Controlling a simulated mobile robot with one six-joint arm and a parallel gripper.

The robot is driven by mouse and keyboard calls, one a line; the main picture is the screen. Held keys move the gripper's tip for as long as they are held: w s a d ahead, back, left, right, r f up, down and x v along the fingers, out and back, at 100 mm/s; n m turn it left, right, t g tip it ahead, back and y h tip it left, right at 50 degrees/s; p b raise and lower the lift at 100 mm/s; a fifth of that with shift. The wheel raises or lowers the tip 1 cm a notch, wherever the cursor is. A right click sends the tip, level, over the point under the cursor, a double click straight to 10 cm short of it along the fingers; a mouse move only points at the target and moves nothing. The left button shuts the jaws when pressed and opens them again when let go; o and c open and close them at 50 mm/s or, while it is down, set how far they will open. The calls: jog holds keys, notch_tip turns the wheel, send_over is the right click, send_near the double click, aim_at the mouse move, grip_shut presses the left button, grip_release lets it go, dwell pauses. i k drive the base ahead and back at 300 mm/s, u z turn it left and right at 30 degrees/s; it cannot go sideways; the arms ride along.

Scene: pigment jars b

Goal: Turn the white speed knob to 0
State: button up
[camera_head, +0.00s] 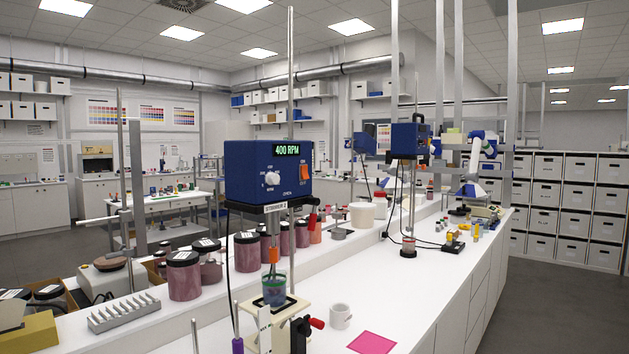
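The white speed knob (271,178) is on the front of a blue overhead stirrer (240,183), left of centre in the head view. Small marks surround the knob; its exact pointer direction is too small to read. The green display (286,150) above it reads 400 RPM. An orange switch (304,173) sits to the right of the knob. The stirrer is mounted on a tall metal rod, and its shaft reaches down into a cup of blue-green liquid (274,291). My gripper is not in view, and nothing touches the knob.
Several dark-lidded jars of reddish pigment (184,280) stand left of and behind the stirrer. A white mug (340,316) and a pink sheet (372,342) lie on the white bench (420,290) to the right. Another blue stirrer (405,140) stands farther back.

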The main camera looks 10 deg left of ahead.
aim_at(271, 178)
jog(key=i, duration=0.9)
jog(key=z, duration=0.05)
